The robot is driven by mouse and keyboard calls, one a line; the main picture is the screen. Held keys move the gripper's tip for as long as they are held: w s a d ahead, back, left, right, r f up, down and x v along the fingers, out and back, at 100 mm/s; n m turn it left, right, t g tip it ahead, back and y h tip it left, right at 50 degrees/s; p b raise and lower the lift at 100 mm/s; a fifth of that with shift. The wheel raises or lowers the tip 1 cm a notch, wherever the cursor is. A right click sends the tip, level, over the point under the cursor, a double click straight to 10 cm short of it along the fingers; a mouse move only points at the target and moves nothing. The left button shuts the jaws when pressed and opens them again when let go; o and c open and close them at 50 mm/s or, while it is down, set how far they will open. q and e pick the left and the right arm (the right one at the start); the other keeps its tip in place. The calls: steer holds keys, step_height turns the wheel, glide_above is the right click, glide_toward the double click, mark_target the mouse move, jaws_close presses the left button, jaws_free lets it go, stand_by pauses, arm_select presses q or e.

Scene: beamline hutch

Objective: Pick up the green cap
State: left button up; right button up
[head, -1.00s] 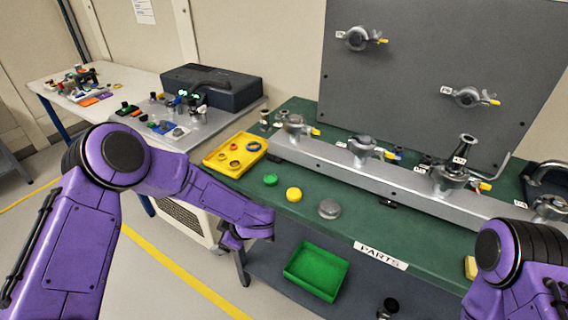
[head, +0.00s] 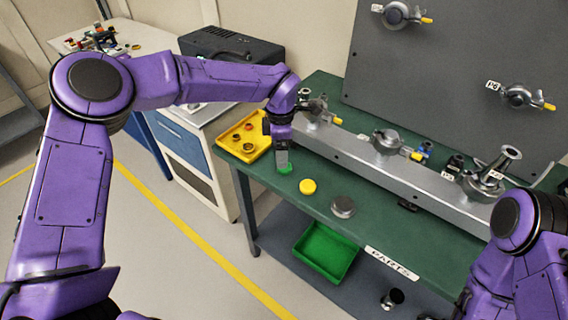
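The green cap (head: 286,169) sits on the green bench top, left of a yellow cap (head: 307,187) and a grey cap (head: 343,207). My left gripper (head: 283,164) points straight down over the green cap, with its fingertips at the cap and hiding part of it. I cannot tell whether the fingers are closed on it or only around it. My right arm shows at the lower right; its gripper is out of the picture.
A yellow tray (head: 231,139) with rings lies left of the green cap. A grey rail (head: 350,166) with clamps and fittings runs behind. A green bin (head: 325,251) sits on the lower shelf (head: 290,232). A grey panel (head: 450,75) stands at the back.

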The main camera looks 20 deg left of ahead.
arm_select(q)
steer(key=shift+s+d+f+p, duration=0.35)
steer(key=shift+f+p, duration=0.1)
steer(key=shift+f, duration=0.1)
steer(key=shift+s+d+f+p, duration=0.3)
steer(key=shift+f+p, duration=0.15)
steer(key=shift+f, duration=0.1)
steer(key=w+f, duration=0.1)
steer(key=f, duration=0.2)
steer(key=shift+w+a, duration=0.15)
steer(key=shift+w, duration=0.25)
steer(key=shift+w+a+f, duration=0.1)
steer(key=shift+w+f, duration=0.05)
steer(key=shift+f, duration=0.1)
steer(key=shift+s+r, duration=0.15)
steer(key=shift+s, duration=0.05)
steer(key=shift+s+r, duration=0.15)
steer(key=shift+s, duration=0.05)
steer(key=c, duration=0.4)
steer(key=shift+s, duration=0.1)
steer(key=c, duration=0.5)
steer(key=shift+c, duration=1)
arm_select(e)
steer(key=shift+s+d+r, duration=0.1)
steer(key=shift+s+r, duration=0.05)
steer(key=shift+r, duration=0.45)
steer(key=shift+s+d+r, duration=0.1)
steer(key=shift+s+r, duration=0.05)
steer(key=shift+r, duration=0.4)
